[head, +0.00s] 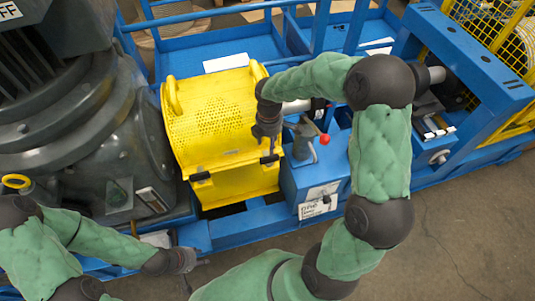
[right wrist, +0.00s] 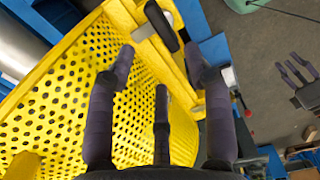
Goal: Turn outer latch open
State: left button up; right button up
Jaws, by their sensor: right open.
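The yellow perforated guard (head: 215,115) stands closed on the blue frame. Along its front edge are two dark latches, one at the left (head: 200,177) and one at the right (head: 269,158). My right gripper (head: 267,138) is at the guard's right front edge, just above the right latch. In the right wrist view its fingers (right wrist: 160,65) are spread and empty over the guard. A black latch handle on a pale plate (right wrist: 162,27) lies just beyond the fingertips; I cannot tell which latch it is. My left gripper (head: 187,272) is low at the front left, empty, with fingers apart.
A large grey motor housing (head: 85,125) stands left of the guard. A blue box with a red-knobbed lever (head: 324,139) is close to the right of my right gripper. Blue rails (head: 230,15) run behind. The concrete floor (head: 450,220) at the front right is clear.

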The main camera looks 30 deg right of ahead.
aim_at(269, 156)
notch_tip(269, 156, down, 9)
jog(key=shift+f+b, duration=0.15)
jog(key=shift+b, duration=1.1)
grip_shut()
